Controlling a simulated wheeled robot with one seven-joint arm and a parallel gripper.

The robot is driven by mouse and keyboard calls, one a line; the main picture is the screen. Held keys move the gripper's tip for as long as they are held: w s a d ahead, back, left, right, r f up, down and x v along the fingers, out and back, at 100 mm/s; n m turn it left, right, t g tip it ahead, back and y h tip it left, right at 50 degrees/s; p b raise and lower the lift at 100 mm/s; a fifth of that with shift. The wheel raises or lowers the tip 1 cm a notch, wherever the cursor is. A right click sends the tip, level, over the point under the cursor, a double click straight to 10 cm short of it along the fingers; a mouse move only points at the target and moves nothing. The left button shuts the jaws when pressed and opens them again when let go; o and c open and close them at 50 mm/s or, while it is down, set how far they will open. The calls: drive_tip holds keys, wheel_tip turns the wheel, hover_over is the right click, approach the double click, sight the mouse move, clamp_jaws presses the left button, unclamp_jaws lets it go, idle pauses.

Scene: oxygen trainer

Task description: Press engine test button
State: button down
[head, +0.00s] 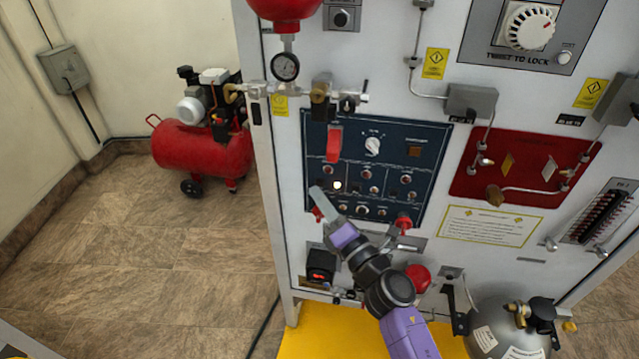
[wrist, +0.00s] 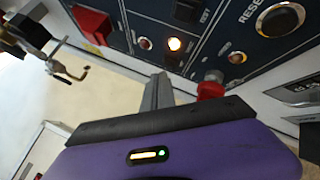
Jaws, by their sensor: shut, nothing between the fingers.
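The dark blue control panel (head: 440,140) is on the front of the white cabinet and carries several small buttons, switches and a knob. No engine test label is readable in either view, so I cannot tell which button it is. A lit lamp (head: 337,185) glows on the panel and also shows in the wrist view (wrist: 174,44). My gripper (head: 318,198) is shut and empty, with its tips close to the panel's lower left, left of the lit lamp. In the wrist view, its grey fingers (wrist: 158,92) point up toward the panel. Contact cannot be told.
A large round button (wrist: 279,20) marked RESET is at the upper right. A red knob (head: 403,222) sticks out at the panel's lower right. A red switch cover (head: 334,144) is above my gripper. A red compressor (head: 203,148) stands left; the floor before it is clear.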

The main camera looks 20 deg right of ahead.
drive_tip(key=shift+s+a, duration=0.75)
drive_tip(key=shift+s, duration=0.25)
drive_tip(key=shift+s+a, duration=0.75)
drive_tip(key=shift+s, duration=0.25)
drive_tip(key=s+f+m+g+h, duration=0.1)
drive_tip(key=s+m+g, duration=0.1)
drive_tip(key=s+m, duration=1.1)
drive_tip(key=s+f+m+g+h, duration=0.1)
drive_tip(key=s+m+g, duration=0.2)
drive_tip(key=s+m, duration=1)
drive_tip(key=s, duration=1.5)
drive_tip(key=shift+s+d+g+h, duration=0.25)
drive_tip(key=shift+g+h, duration=0.05)
drive_tip(key=shift+h, duration=0.1)
